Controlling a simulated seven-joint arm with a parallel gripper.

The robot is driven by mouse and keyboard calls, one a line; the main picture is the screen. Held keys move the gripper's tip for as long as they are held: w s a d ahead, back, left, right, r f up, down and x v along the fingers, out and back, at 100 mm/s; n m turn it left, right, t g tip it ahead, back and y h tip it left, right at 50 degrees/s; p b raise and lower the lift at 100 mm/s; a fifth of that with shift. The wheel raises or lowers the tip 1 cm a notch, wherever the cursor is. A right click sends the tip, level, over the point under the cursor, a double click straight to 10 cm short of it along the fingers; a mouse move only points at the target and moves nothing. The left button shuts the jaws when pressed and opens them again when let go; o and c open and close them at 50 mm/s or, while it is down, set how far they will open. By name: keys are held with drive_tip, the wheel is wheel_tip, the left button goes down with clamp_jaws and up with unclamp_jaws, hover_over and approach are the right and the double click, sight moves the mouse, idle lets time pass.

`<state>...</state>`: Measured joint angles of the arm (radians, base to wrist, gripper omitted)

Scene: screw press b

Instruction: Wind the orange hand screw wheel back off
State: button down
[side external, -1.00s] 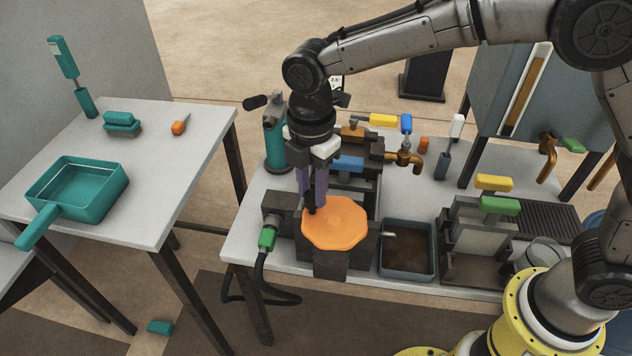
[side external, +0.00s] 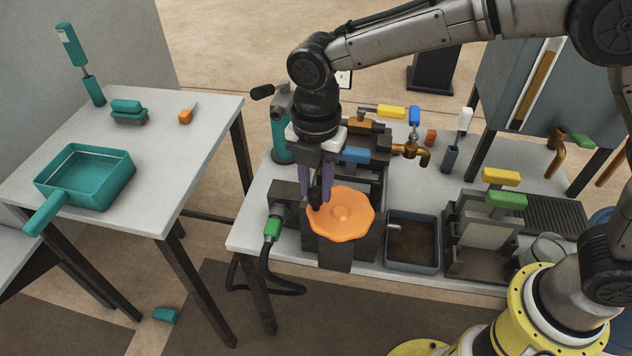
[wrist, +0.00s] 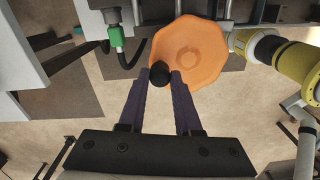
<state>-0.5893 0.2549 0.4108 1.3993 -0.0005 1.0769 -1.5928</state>
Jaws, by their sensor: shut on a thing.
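The orange hand screw wheel (side external: 341,214) is a flat, scalloped disc on top of a dark grey press block (side external: 335,252) at the table's front left. A black knob (wrist: 159,73) stands at the wheel's rim. My gripper (side external: 317,200) points down at the wheel's left, far side. Its purple fingers are shut on the black knob, one on each side, as the wrist view shows with my gripper (wrist: 160,76) below the wheel (wrist: 190,52). The screw under the wheel is hidden.
A green plug (side external: 272,228) with a black hose is left of the press. A dark tray (side external: 412,243) is close on its right. Behind stand a blue-handled part (side external: 355,155) and a brass tap (side external: 411,150). A teal pan (side external: 86,176) is on the left table.

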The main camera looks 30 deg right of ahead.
drive_tip(key=shift+a+r, duration=0.1)
drive_tip(key=c, duration=0.6)
unclamp_jaws()
wheel_tip(320, 180, up, 14)
